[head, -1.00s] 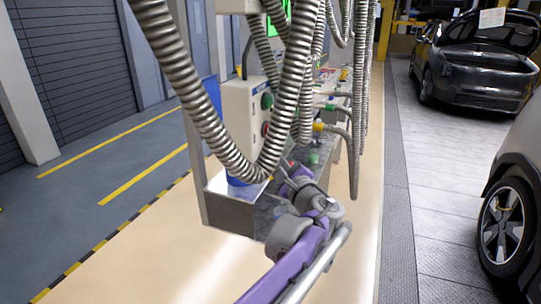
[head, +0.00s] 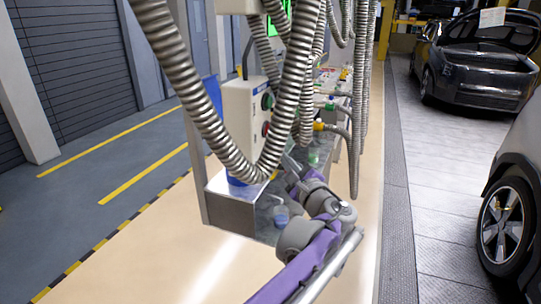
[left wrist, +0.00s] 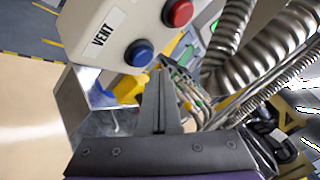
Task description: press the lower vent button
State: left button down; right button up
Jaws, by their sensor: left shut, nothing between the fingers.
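The white button box (head: 243,108) hangs behind the hoses in the head view, with a green button (head: 267,101) above a red button (head: 265,128). In the left wrist view the box (left wrist: 97,28) carries a VENT label beside a blue button (left wrist: 139,53), with a red button (left wrist: 178,12) up and to its right. The blue button is not clearly visible in the head view. My left gripper (left wrist: 158,80) is shut and empty; its tips appear just below and right of the blue button. Contact cannot be told. My right gripper is not in view.
Thick metal hoses (head: 292,95) hang in front of the box and crowd the space beside it. A yellow part (left wrist: 128,90) is close to my fingers. A dark car (head: 480,65) stands well off to the right.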

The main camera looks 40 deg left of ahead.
pick_arm(q)
jog(key=d, duration=0.2)
jog(key=w+d, duration=0.1)
jog(key=d, duration=0.1)
jog(key=shift+d, duration=0.2)
dwell(0.7)
jog(key=s+f+n+g+h+p, duration=0.2)
jog(key=s+f+n+g+h, duration=0.3)
jog(key=s+f, duration=0.8)
jog(key=s+d+f+n+h+p, duration=0.1)
jog(key=s+d+f+n+h, duration=0.8)
jog(key=s+f, duration=0.5)
jog(key=s+d+h, duration=0.1)
jog(key=d+h, duration=0.1)
jog(key=d, duration=0.1)
jog(key=shift+d+f+n, duration=0.3)
jog(key=shift+d+f, duration=0.05)
jog(key=shift+s, duration=0.1)
